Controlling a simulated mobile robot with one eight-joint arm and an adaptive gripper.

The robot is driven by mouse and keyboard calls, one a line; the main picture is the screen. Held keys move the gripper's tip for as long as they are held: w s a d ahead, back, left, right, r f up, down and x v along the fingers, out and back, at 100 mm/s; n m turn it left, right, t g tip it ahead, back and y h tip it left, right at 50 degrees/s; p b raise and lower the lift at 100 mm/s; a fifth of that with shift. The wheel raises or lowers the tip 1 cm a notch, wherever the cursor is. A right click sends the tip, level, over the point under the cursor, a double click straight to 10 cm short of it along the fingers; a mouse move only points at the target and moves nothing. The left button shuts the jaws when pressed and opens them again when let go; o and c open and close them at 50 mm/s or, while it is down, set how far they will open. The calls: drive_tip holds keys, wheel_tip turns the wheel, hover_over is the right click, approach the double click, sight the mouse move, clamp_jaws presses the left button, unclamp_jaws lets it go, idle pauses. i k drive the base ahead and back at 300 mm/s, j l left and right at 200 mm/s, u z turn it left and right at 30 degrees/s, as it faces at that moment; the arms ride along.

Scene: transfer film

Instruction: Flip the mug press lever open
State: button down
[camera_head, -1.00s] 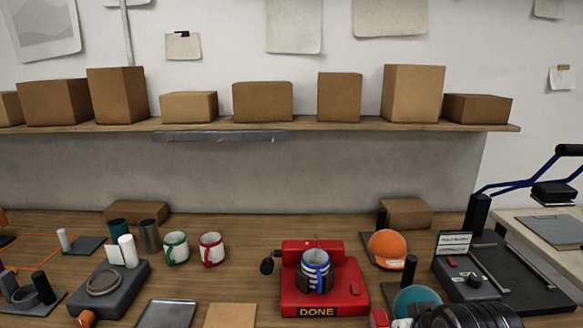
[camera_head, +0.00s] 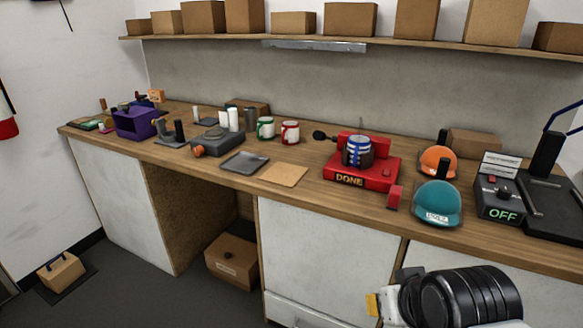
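The red mug press (camera_head: 375,176) stands on the wooden counter right of centre, with a sign reading DONE on its front. A mug with blue and white stripes (camera_head: 357,151) sits upright in it. A black-knobbed lever (camera_head: 320,135) sticks out from the press's left side; whether it is latched cannot be told. My arm shows at the lower right, in front of the cabinets and well apart from the press. What seems to be my gripper (camera_head: 376,304) is at its left end, with a yellow tip; its finger opening is not clear.
A small red block (camera_head: 394,197) is at the counter's front edge. Teal (camera_head: 437,204) and orange (camera_head: 438,162) domes stand right of the press, beside a black device (camera_head: 500,198) reading OFF. Green (camera_head: 265,127) and red-trimmed (camera_head: 290,132) mugs stand left. A brown board (camera_head: 284,174) lies flat in front.

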sight(318, 135)
drive_tip(key=i+l+z, duration=0.1)
drive_tip(key=i+z, duration=0.55)
drive_tip(key=z, duration=0.2)
